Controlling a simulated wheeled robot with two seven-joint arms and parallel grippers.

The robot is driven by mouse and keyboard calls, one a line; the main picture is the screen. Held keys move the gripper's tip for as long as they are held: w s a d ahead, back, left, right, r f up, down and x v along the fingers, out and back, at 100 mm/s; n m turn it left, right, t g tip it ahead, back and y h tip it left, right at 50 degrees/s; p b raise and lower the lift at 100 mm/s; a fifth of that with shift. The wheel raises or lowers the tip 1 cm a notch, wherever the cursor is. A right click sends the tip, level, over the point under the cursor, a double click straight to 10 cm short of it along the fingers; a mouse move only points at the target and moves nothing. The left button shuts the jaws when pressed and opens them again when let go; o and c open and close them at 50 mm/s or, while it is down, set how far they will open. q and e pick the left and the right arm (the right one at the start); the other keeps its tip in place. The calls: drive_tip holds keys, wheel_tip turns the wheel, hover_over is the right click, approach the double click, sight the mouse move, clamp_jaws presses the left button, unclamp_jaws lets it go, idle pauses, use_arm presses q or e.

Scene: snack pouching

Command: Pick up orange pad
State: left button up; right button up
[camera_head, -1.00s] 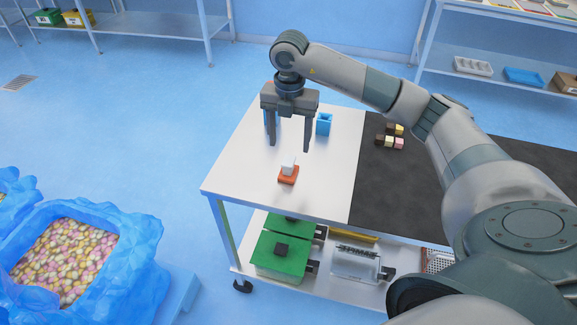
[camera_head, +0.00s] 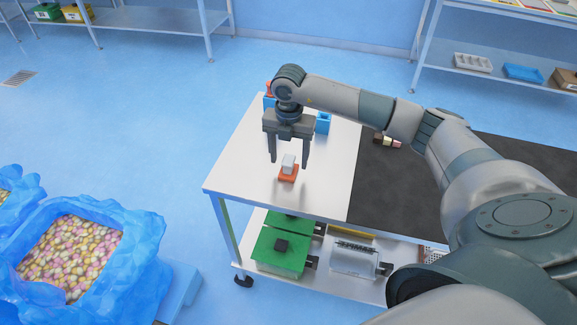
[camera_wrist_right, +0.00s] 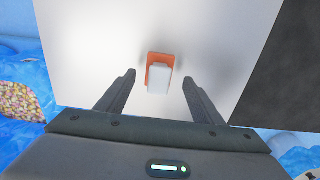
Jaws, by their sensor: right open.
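The orange pad (camera_head: 288,175) lies on the white part of the table (camera_head: 235,163), with a small white block-like piece (camera_head: 289,161) standing up from it. In the right wrist view the orange pad (camera_wrist_right: 151,61) shows behind the white piece (camera_wrist_right: 158,78), ahead of the fingertips and between their lines. My right gripper (camera_head: 289,163) is open and points down, its two fingers above and around the sides of the white piece. My left gripper is not in view.
Blue holders (camera_head: 323,123) stand behind my gripper, with an orange item (camera_head: 269,87) by the far one. A dark mat (camera_head: 400,190) covers the right of the table, with small sweets (camera_head: 387,140). Green-lidded boxes (camera_head: 278,252) sit on the lower shelf. Blue-lined candy bins (camera_head: 140,235) stand at left.

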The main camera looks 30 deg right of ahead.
sight(288, 159)
drive_tip(key=shift+w+f+p, duration=0.1)
drive_tip(key=shift+f+p, duration=0.65)
drive_tip(key=shift+f, duration=1.2)
drive_tip(key=c, duration=1.2)
